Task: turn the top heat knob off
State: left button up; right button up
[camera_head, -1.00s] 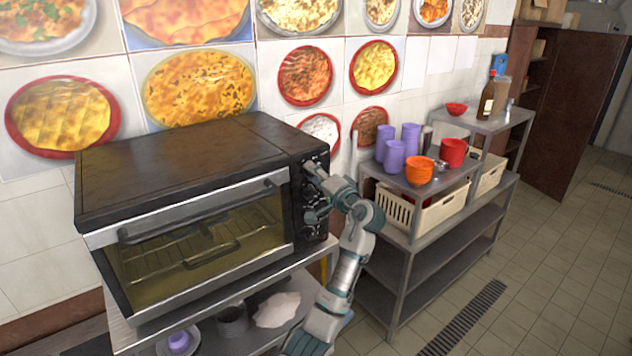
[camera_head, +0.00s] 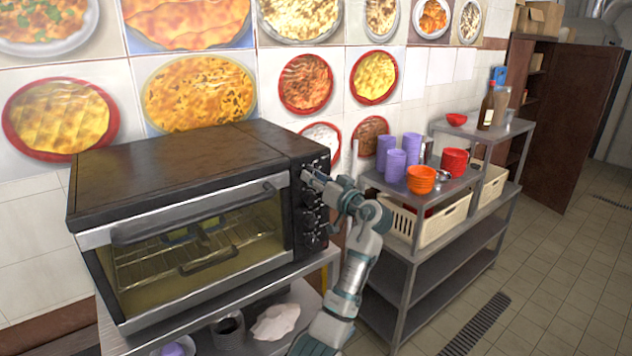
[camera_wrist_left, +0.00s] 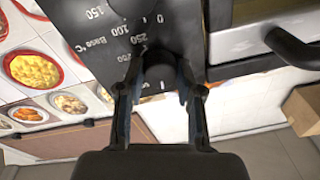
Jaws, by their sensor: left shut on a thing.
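The black toaster oven (camera_head: 165,170) stands on a metal shelf, with a column of dark knobs on the right of its front. My left gripper (camera_head: 312,179) is at the upper part of this panel, and my arm hides some of it. In the left wrist view, the left gripper (camera_wrist_left: 159,82) is shut with its two fingers on either side of a dark round knob (camera_wrist_left: 160,72). Printed temperature numbers and "Base °C" show on the panel (camera_wrist_left: 110,28) beside it. The knob's pointer cannot be made out. My right gripper is not in view.
The oven door handle (camera_head: 200,212) runs beside the knob panel. A grey metal rack (camera_head: 412,258) with purple cups (camera_head: 392,165), orange bowls (camera_head: 421,180) and a cream basket (camera_head: 440,218) stands to the right. The tiled floor at right is open.

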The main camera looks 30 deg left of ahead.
pick_arm(q)
jog(key=shift+w+f+n, duration=0.1)
jog(key=shift+f+n, duration=0.3)
jog(key=shift+n, duration=0.1)
dwell(0.3)
jog(key=o, duration=1.1)
jog(key=shift+c, duration=0.2)
jog(key=shift+o, duration=0.5)
jog(key=shift+w+a+r, duration=0.1)
jog(key=shift+w, duration=0.05)
jog(key=shift+r, duration=0.1)
jog(key=v, duration=1.2)
jog(key=shift+w, duration=0.2)
